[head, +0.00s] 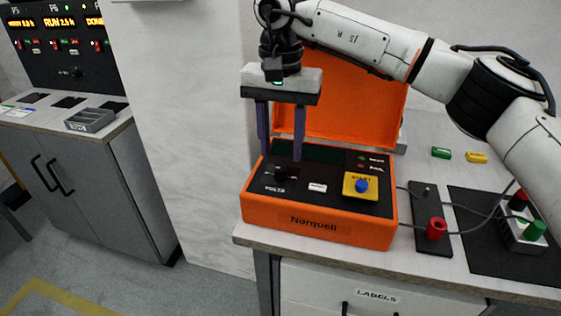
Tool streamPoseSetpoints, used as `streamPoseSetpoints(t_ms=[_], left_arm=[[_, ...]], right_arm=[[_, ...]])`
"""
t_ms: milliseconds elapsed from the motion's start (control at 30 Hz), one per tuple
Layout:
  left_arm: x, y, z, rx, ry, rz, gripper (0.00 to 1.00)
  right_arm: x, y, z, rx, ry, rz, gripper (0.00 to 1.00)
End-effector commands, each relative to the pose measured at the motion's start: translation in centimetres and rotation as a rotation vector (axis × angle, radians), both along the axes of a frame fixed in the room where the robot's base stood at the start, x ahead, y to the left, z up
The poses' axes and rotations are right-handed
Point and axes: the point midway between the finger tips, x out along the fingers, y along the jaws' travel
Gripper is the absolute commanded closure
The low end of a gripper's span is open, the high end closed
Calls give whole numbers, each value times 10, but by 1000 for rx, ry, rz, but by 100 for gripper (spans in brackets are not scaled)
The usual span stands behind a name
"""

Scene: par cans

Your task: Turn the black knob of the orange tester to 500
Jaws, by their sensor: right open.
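The orange tester (320,228) sits on the bench with its orange lid (355,95) standing open behind the panel. Its black knob (286,172) is at the left of the dark panel, above a "VOLTS" label. The scale around the knob is too small to read, so I cannot tell its setting. My right gripper (280,152) points down over the knob, with its two purple fingers apart. One fingertip is left of the knob and the other right of it; I cannot tell whether they touch the knob. My left gripper is not in view.
A blue button (362,186) on a yellow plate sits at the panel's right. A black strip with a red terminal (437,229) and cables lie right of the tester. A green block (441,153) and a yellow block (477,157) lie behind. A white wall stands left.

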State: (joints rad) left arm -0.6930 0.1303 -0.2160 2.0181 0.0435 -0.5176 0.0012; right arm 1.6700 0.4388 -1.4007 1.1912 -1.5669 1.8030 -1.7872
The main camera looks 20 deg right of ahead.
Motion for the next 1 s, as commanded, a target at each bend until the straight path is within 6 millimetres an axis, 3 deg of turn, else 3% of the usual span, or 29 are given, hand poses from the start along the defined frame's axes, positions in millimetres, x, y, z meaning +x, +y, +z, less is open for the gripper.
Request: streamPoseSetpoints(t_ms=[100,233,600,633,867,1000], left_arm=[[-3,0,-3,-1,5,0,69],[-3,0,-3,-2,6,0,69],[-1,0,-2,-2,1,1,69],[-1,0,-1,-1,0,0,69],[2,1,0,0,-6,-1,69],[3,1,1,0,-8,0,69]], right_arm=[[-1,0,-21,0,2,1,60],[0,1,-35,2,1,1,60],[0,1,-42,2,0,0,60],[0,1,-42,2,0,0,61],[0,1,-42,2,0,0,100],[0,1,-41,2,0,-3,100]])
